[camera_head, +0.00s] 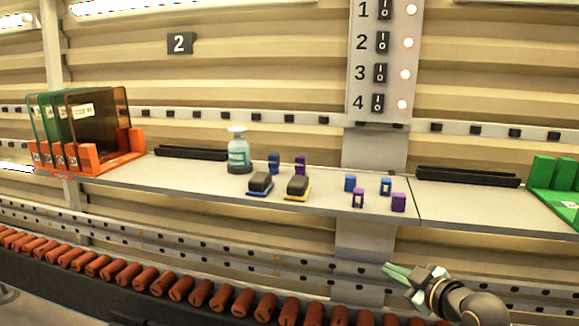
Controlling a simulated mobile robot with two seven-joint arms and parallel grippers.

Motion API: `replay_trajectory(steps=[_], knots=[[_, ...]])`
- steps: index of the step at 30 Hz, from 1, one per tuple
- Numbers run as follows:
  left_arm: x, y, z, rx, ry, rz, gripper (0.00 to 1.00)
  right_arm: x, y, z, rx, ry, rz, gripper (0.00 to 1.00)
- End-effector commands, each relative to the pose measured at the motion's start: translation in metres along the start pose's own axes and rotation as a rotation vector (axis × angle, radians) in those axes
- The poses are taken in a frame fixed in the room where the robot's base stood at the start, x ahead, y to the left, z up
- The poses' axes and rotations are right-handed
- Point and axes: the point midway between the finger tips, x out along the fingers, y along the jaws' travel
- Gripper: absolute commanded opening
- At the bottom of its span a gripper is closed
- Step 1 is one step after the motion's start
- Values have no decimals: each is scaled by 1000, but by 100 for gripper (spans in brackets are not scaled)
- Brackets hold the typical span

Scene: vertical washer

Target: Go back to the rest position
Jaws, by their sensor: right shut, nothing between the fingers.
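My right gripper (398,273) shows at the lower right, in front of the wall below the shelf. Its pale green fingers are together with nothing between them. It points left and is apart from the shelf and the objects on it. My right arm comes in from the bottom right edge. My left gripper and arm are out of the picture.
A grey shelf (330,198) carries a spray bottle (239,152), two sponge-like blocks (298,185) and several blue and purple pieces (398,202). An orange rack (125,150) holds coloured panels at left. A green rack (555,175) stands at right. A roller conveyor (160,284) runs below.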

Motion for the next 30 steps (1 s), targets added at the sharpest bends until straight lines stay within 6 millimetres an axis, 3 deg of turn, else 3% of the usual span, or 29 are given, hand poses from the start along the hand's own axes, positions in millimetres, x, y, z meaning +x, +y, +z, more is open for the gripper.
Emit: replay_trajectory(steps=[1,8,12,18,24,30], knots=[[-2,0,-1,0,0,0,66,2,-29,26,59,-32,-17,0],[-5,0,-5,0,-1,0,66,-17,-139,118,293,-156,-33,0],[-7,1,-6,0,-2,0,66,-48,-206,164,427,-233,-34,0],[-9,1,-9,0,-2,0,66,-108,-288,209,590,-337,-25,0],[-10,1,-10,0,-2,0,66,-151,-331,226,680,-397,-15,0],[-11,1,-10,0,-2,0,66,-159,-339,229,696,-407,-12,0]])
